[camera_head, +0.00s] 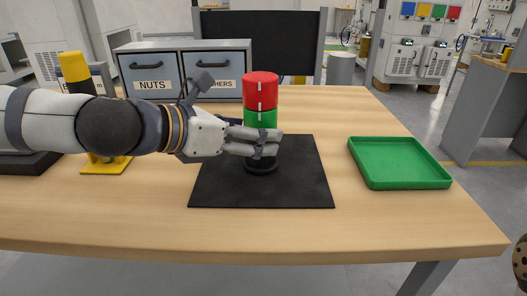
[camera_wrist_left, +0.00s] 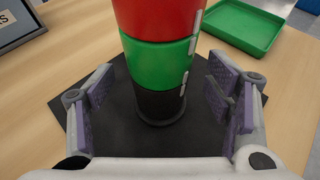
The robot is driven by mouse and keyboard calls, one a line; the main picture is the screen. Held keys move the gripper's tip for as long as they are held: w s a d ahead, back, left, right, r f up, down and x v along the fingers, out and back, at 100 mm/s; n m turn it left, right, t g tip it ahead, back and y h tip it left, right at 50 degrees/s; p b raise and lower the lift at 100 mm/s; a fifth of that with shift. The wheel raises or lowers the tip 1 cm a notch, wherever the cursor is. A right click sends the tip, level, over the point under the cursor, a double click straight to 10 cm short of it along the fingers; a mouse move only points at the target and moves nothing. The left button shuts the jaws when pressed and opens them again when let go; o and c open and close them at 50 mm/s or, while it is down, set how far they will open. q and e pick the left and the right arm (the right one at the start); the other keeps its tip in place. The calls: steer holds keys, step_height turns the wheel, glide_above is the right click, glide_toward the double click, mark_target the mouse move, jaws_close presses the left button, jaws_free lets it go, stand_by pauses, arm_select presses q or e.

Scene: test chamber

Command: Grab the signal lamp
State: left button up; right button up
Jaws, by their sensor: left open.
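The signal lamp (camera_head: 261,90) stands upright on a black mat (camera_head: 305,185), with a red section on top, a green one below and a dark base. It also shows in the left wrist view (camera_wrist_left: 160,55), rising between the two fingers. My left gripper (camera_head: 266,146) comes in from the left, low at the lamp's lower section, and hides part of it in the head view. The left wrist view shows this gripper (camera_wrist_left: 162,95) open, with visible gaps between its pads and the lamp. My right gripper is in neither view.
A green tray (camera_head: 400,183) lies to the right of the mat. Grey drawers (camera_head: 152,73), one labelled NUTS, stand behind on the left. A yellow-topped post (camera_head: 76,68) stands behind my left arm. The table's front right (camera_head: 400,225) is clear.

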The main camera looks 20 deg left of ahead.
arm_select(q)
steer(key=x, duration=0.3)
steer(key=shift+f, duration=0.4)
steer(key=shift+r, duration=0.3)
steer(key=shift+c, duration=0.6)
steer(key=c, duration=1.5)
